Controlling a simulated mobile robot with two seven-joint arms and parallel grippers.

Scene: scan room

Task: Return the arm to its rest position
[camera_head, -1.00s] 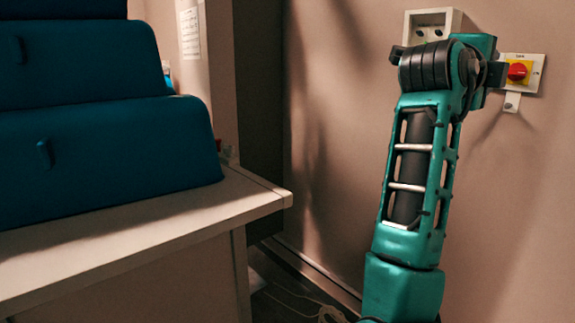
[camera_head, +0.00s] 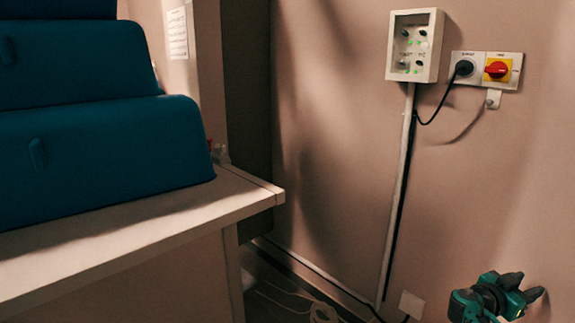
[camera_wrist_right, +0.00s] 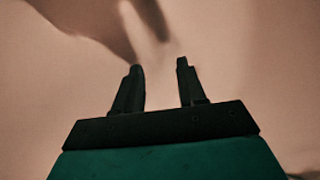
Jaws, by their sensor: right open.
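My right gripper (camera_head: 528,284) is low at the bottom right of the head view, with part of my teal arm beside it. It is open and empty, in front of the pinkish-beige wall. In the right wrist view its two dark fingers (camera_wrist_right: 158,86) stand apart with only blurred wall and shadow beyond them. Most of my right arm is out of the head view. My left gripper is not in view.
On the wall are a white control box (camera_head: 414,46) with green lights, a socket plate with a black plug (camera_head: 463,68) and a red rotary switch (camera_head: 497,69). A white counter (camera_head: 130,232) with blue cushions (camera_head: 105,148) stands at left. Cables (camera_head: 322,310) lie on the floor.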

